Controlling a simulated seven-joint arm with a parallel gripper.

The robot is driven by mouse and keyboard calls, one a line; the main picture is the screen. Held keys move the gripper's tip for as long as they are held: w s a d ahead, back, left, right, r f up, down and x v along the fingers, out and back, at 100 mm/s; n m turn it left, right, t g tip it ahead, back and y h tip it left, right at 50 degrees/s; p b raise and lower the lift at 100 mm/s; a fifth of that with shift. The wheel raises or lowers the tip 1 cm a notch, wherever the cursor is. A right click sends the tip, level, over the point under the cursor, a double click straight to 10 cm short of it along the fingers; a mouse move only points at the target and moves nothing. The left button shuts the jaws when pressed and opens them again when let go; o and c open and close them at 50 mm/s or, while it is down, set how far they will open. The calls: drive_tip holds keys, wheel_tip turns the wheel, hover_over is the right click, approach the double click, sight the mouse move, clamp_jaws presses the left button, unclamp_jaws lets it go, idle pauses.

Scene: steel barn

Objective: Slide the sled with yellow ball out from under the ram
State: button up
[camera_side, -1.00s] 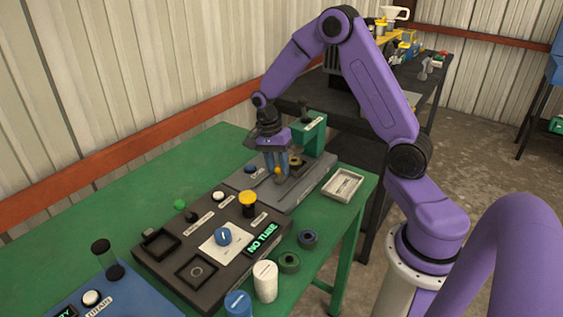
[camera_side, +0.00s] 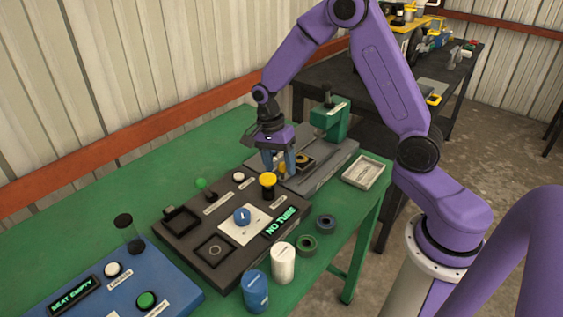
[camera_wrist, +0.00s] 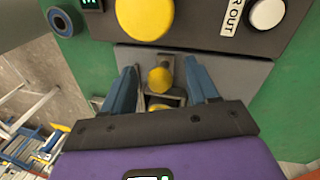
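The sled's yellow ball (camera_wrist: 160,78) shows in the wrist view between my two blue fingers, with a visible gap on each side. My gripper (camera_side: 280,170) is low over the grey press base (camera_side: 325,172), near the dark control panel. Its fingers (camera_wrist: 162,80) are apart in the wrist view. The sled with a yellow ring (camera_side: 304,160) sits just right of the fingers, in front of the green press (camera_side: 331,117) that carries the ram. Whether any finger touches the ball is unclear.
The control panel (camera_side: 195,222) with a yellow-capped button (camera_side: 268,180) is close to my gripper's left. A pale tray (camera_side: 363,171) lies right of the press base. White (camera_side: 282,265) and blue cylinders (camera_side: 255,291) stand at the front.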

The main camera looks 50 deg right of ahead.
drive_tip(key=shift+d, duration=0.15)
drive_tip(key=w+r, duration=0.3)
drive_tip(key=r, duration=1.4)
drive_tip(key=shift+a, duration=0.35)
drive_tip(key=s+a+f+n+t, duration=0.15)
drive_tip(key=s+a+n, duration=0.25)
drive_tip(key=s+n, duration=0.6)
drive_tip(key=s+a+f+n+t, duration=0.15)
drive_tip(key=s+a+n, duration=0.25)
drive_tip(key=s+n, duration=0.5)
drive_tip(key=s+d+f+n, duration=0.2)
drive_tip(key=s+f+n, duration=0.1)
drive_tip(key=s+n, duration=0.6)
drive_tip(key=shift+s+g+y, duration=0.3)
drive_tip(key=shift+s+y, duration=0.1)
drive_tip(key=shift+s, duration=0.4)
